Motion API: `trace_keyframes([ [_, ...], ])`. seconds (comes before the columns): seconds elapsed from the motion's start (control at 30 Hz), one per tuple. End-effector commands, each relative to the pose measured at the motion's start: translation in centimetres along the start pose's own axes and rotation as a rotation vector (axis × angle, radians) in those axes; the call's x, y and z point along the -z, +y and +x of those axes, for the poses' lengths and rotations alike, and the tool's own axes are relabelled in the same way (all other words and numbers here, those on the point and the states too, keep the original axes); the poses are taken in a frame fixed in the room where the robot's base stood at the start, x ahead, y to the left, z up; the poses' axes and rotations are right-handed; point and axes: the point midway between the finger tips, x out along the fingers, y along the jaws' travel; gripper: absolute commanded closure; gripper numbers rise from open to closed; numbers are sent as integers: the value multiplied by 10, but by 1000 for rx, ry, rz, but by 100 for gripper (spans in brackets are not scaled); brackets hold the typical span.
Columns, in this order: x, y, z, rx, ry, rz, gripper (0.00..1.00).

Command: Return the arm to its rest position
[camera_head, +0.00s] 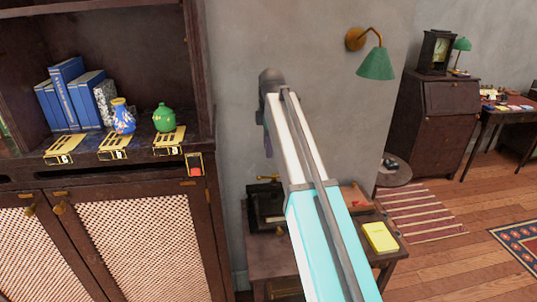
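My arm (315,195) reaches up from the bottom centre, with a white and turquoise link ending at a dark joint (272,80) in front of the grey wall. The parts beyond that joint are mostly hidden behind the link. I cannot make out my gripper or its fingers. The arm is to the right of the wooden cabinet (200,100) and appears apart from it.
A small green pot (164,118) and a blue patterned vase (123,117) stand on the cabinet ledge behind yellow plates. Blue books (68,95) stand left. A side table (270,262) is behind my arm. A green wall lamp (377,63) hangs right.

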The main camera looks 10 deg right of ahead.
Motion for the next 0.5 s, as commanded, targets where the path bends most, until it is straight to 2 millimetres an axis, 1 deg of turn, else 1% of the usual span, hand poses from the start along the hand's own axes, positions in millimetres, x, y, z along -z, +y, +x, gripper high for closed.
trace_keyframes([
  [0.13, 0, 0, -5, 1, 0, 0, 73],
  [0.5, 0, 0, -6, 1, 0, 0, 73],
])
